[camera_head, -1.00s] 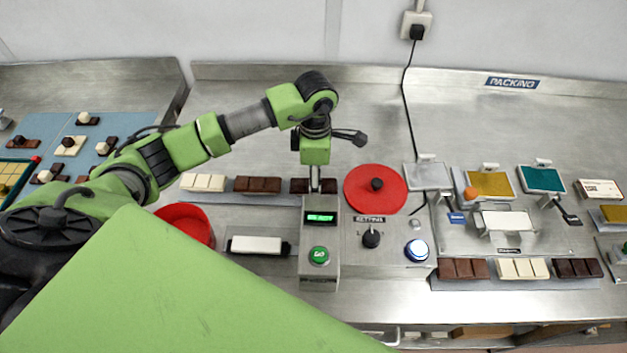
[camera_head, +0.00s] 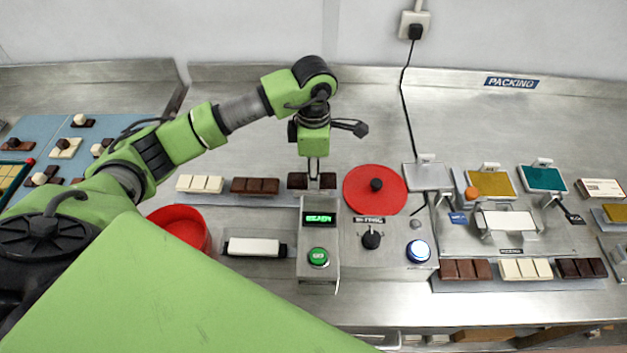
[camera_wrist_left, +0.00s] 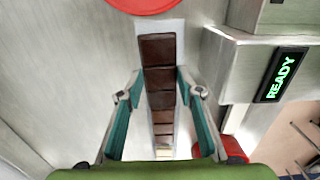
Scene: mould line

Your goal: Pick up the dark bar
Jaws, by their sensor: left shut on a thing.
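The dark bar (camera_head: 327,181) is a short row of dark brown squares at the right end of the line of bars, just behind the display box. My left gripper (camera_head: 313,180) points down over its middle and is shut on it. In the left wrist view the fingers (camera_wrist_left: 160,84) stand on either side of the dark bar (camera_wrist_left: 157,47). The bar looks level and slightly above the strip. My right gripper is not in view.
A milk-brown bar (camera_head: 255,185) and a white bar (camera_head: 200,184) lie to the left. A red disc (camera_head: 375,189) is close on the right. The display box (camera_head: 319,218), with a green button (camera_head: 318,257), stands in front. A red bowl (camera_head: 179,226) is front left.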

